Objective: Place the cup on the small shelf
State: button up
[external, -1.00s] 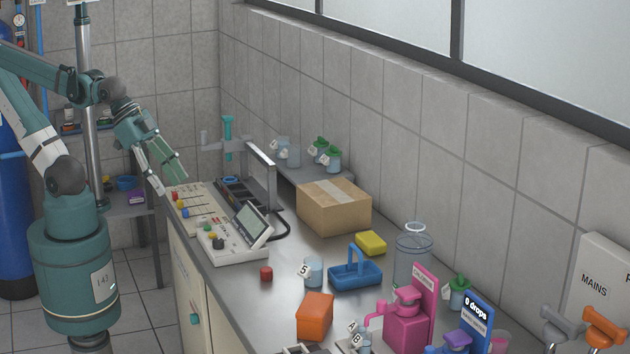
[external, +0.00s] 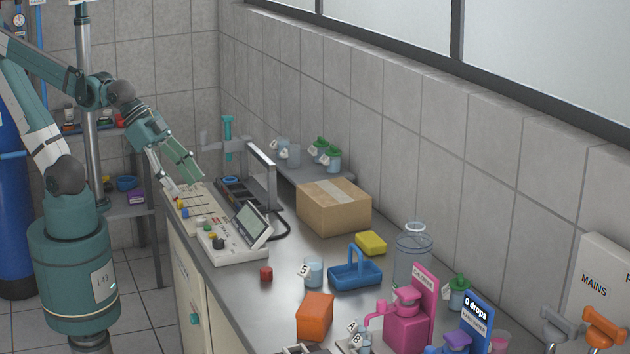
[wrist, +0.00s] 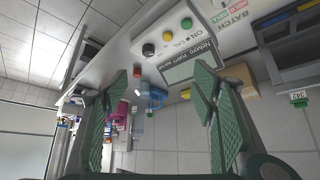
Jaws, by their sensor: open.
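A small clear cup labelled 5 (external: 313,271) stands upright on the bench between a red block (external: 266,273) and a blue basket (external: 355,275). In the wrist view the cup looks like a small pale shape (wrist: 138,92), partly unclear. A small raised shelf (external: 318,174) runs along the wall behind the cardboard box, with several labelled jars and cups on it. My gripper (external: 188,190) is open and empty above the far left end of the bench, over the control panel and well away from the cup. Both green fingers show spread apart in the wrist view (wrist: 160,72).
A control box with a screen (external: 238,235) and a metal-framed device (external: 258,180) stand near my gripper. A cardboard box (external: 334,207), yellow sponge (external: 370,243), large clear bottle (external: 412,257), orange block (external: 315,316) and pink dispenser (external: 407,322) crowd the bench around the cup.

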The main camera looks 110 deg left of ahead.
jog(key=w+d+f+t, duration=0.2)
jog(key=w+t, duration=0.1)
jog(key=w, duration=1.5)
jog(key=t+p, duration=0.1)
jog(key=t, duration=0.2)
send_near(319, 266)
jog(key=shift+w+a+f, duration=0.1)
jog(key=shift+a+f, duration=0.1)
jog(key=shift+a, duration=0.05)
jog(key=shift+x, duration=1.3)
jog(key=shift+w, duration=0.1)
jog(key=shift+b+x, duration=0.85)
jog(key=shift+x, duration=1.6)
jog(key=shift+d, duration=0.1)
